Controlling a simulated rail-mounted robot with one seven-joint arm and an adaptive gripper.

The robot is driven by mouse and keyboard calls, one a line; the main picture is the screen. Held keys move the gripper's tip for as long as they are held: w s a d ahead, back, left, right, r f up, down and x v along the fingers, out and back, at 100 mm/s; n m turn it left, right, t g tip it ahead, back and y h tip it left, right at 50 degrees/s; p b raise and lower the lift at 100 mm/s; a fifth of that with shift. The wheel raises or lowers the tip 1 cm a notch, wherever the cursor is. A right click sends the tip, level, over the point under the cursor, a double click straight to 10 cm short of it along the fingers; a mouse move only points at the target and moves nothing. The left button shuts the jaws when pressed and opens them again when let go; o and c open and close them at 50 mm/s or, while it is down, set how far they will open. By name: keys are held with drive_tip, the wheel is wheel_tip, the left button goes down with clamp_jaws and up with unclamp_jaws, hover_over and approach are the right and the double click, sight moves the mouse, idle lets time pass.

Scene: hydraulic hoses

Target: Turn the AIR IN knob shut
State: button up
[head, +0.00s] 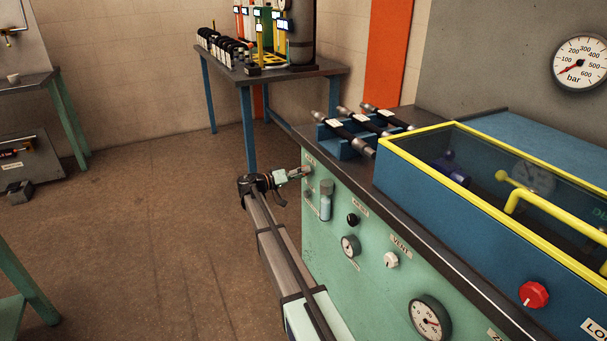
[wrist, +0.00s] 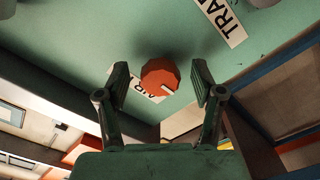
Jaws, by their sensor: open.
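In the wrist view an orange-red faceted knob (wrist: 160,77) stands on the green panel. A pale mark shows on its lower right edge. A white label (wrist: 140,92) reading "AIR" is partly hidden behind it. My gripper (wrist: 160,82) is open, with one finger on each side of the knob and a visible gap on both sides. In the head view my gripper (head: 303,172) is at the far left end of the green bench front (head: 325,250). The knob is hard to make out there.
A sight glass (head: 326,203), a black knob (head: 352,219), gauges and a white VENT knob (head: 391,260) sit on the same panel, right of my gripper. A label reading "TRA" (wrist: 230,20) is beside the knob. Open floor (head: 160,230) lies left.

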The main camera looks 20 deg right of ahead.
drive_tip(key=shift+d, duration=0.35)
drive_tip(key=c, duration=1.1)
drive_tip(key=shift+c, duration=0.2)
